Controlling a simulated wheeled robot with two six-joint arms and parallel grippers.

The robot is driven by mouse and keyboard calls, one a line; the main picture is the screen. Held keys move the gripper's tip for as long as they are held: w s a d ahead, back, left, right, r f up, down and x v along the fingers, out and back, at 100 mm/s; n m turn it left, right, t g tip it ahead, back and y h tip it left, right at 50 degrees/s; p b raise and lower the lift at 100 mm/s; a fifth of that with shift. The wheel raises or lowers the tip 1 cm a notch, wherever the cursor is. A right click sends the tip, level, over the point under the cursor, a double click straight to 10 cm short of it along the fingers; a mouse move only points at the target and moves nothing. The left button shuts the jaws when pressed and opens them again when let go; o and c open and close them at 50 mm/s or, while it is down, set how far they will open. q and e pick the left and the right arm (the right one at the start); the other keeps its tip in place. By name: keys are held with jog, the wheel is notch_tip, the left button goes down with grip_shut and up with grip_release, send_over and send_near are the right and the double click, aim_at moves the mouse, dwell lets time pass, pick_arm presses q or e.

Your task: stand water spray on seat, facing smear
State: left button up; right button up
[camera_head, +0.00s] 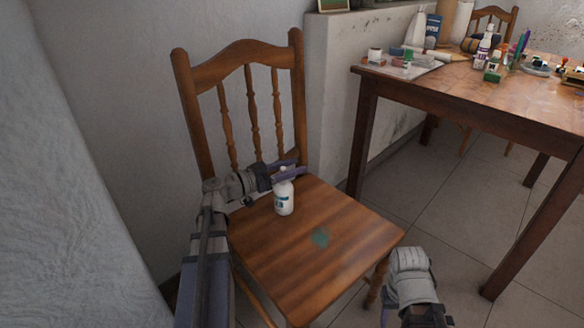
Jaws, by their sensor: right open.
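The water spray (284,198), a small white bottle with a teal label, stands upright on the wooden chair seat (330,268), left of the middle. The smear (320,237), a blurry green patch, lies on the seat in front of the bottle and to its right. My left gripper (288,170) reaches in from the left, with its purple fingers around the top of the bottle. The fingers partly hide the spray head, so its facing is hard to tell.
The chair back (250,110) rises behind the bottle, close to the wall. A wooden table (470,90) at the right carries paints, bottles and brushes. The front and right of the seat are clear.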

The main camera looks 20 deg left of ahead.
pick_arm(q)
jog(key=v, duration=1.2)
jog(key=shift+r, duration=0.15)
dwell(1.9)
